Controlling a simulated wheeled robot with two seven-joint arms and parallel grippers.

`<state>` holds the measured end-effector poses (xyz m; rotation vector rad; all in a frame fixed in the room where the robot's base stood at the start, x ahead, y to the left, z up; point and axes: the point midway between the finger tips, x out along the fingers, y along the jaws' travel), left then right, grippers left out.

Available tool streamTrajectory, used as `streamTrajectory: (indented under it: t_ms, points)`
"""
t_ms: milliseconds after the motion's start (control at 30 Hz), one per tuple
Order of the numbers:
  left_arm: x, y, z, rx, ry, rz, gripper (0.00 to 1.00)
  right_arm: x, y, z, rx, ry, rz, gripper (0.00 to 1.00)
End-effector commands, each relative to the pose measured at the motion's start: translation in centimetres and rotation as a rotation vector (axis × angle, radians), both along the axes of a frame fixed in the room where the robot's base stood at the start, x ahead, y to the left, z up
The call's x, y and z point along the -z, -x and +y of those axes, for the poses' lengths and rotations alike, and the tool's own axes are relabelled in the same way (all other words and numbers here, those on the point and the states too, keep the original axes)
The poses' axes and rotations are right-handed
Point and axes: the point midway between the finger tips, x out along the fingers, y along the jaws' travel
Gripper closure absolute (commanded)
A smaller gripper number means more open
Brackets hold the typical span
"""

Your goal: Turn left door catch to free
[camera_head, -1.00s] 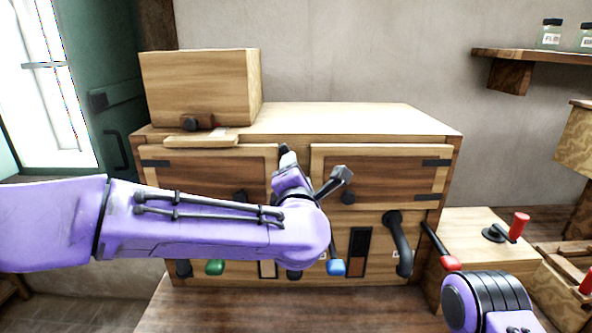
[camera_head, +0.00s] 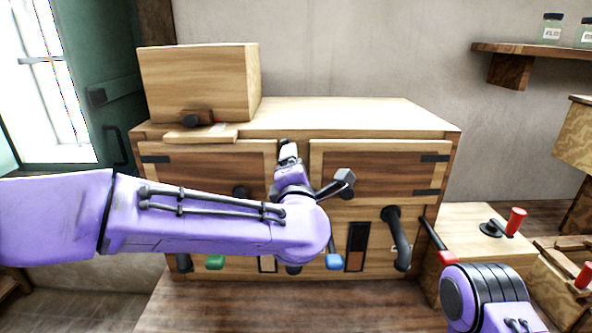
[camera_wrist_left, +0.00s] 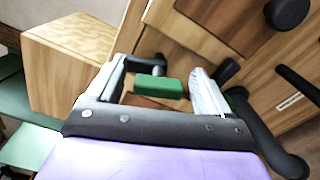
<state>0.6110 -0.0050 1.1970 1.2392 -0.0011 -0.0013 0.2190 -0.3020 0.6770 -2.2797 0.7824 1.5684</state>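The wooden cabinet (camera_head: 355,115) has a left door (camera_head: 215,160) and a right door (camera_head: 375,165) in its front. My left gripper (camera_head: 290,152) is at the strip between the doors, near their upper edges, and hides what is behind it. In the left wrist view my left gripper (camera_wrist_left: 165,85) is open, one dark finger and one pale finger apart. A green block (camera_wrist_left: 158,87) shows between them, with gaps on both sides; I cannot tell if it is the left door catch. A dark round knob (camera_head: 240,192) is on the left door, partly behind my arm. My right gripper is out of view.
A wooden box (camera_head: 195,85) stands on the cabinet's left top. Below the doors are a green handle (camera_head: 215,262), a blue handle (camera_head: 334,262) and a curved black handle (camera_head: 398,238). A red-tipped lever (camera_head: 447,257) is close to my right arm.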

Motion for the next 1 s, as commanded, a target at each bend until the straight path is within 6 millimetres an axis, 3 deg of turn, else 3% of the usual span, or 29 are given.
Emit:
streamTrajectory:
  t_ms: [267,367,700,1000]
  points:
    - [0.1,0.3,0.0,0.0,0.002,0.0,0.21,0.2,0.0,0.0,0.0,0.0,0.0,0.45]
    - [0.2,1.8,0.0,0.001,0.001,-0.001,0.21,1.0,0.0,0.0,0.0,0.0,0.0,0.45]
    - [0.2,9.3,0.0,0.001,0.001,-0.003,0.21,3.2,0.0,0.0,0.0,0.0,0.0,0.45]
    - [0.0,10.6,0.0,-0.001,0.001,0.0,0.21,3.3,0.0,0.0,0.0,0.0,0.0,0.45]
